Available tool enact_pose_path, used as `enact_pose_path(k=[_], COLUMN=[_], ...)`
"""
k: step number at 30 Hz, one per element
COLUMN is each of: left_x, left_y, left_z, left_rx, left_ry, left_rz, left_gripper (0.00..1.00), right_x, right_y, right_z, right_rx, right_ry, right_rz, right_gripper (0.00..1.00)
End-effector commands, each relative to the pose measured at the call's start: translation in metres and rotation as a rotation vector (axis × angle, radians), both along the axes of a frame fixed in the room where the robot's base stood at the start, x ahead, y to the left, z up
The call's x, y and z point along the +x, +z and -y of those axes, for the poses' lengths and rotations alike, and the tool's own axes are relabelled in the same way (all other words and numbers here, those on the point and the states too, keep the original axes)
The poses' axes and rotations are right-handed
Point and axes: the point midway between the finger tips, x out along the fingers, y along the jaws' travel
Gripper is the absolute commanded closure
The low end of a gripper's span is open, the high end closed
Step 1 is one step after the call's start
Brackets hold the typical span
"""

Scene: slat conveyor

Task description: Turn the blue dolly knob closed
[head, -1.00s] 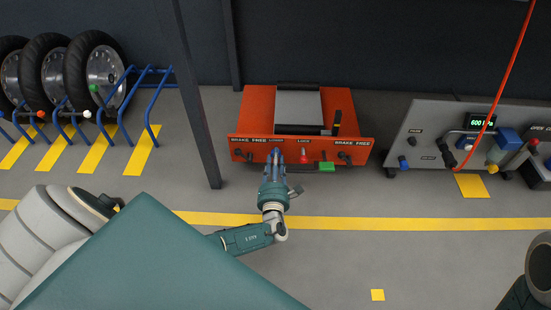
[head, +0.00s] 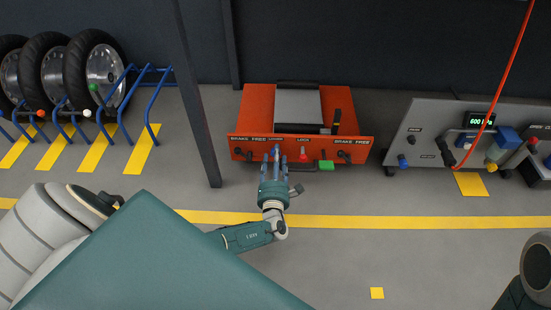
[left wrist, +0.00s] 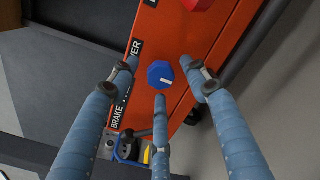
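The blue dolly knob (left wrist: 160,74) is a faceted cap with a white mark, on the orange front panel of the dolly (left wrist: 181,45). In the head view, the dolly (head: 255,118) stands beyond my left gripper (head: 276,158), and the fingers largely cover the knob. In the left wrist view, my left gripper (left wrist: 160,78) has its three blue fingers spread open, with tips to the left, right and below the knob. Gaps show between the fingers and the knob; exact depth is hard to tell. My right gripper is not in view.
A dark post (head: 197,100) stands left of the dolly. A grey console (head: 425,130) with a red hose (head: 509,62) is to the right. Floor in front is clear.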

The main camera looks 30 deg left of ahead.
Motion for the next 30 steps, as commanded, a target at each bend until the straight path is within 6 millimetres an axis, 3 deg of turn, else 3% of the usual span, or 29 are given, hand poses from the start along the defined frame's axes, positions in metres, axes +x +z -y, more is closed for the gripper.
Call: enact_pose_path(k=[5, 18, 30], left_x=[-0.006, -0.060, -0.064], left_y=[-0.001, -0.001, 0.000], left_z=[0.004, 0.037, 0.039], left_rx=[-0.002, -0.001, 0.000], left_ry=[-0.001, -0.001, 0.000], left_rz=[-0.001, 0.000, 0.000], left_gripper=[0.54, 0.54, 0.54], right_x=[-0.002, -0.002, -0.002], right_y=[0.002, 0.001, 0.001], right_z=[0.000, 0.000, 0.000], right_rx=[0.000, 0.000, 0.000], right_ry=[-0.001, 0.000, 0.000], right_rz=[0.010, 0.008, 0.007], right_gripper=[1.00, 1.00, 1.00])
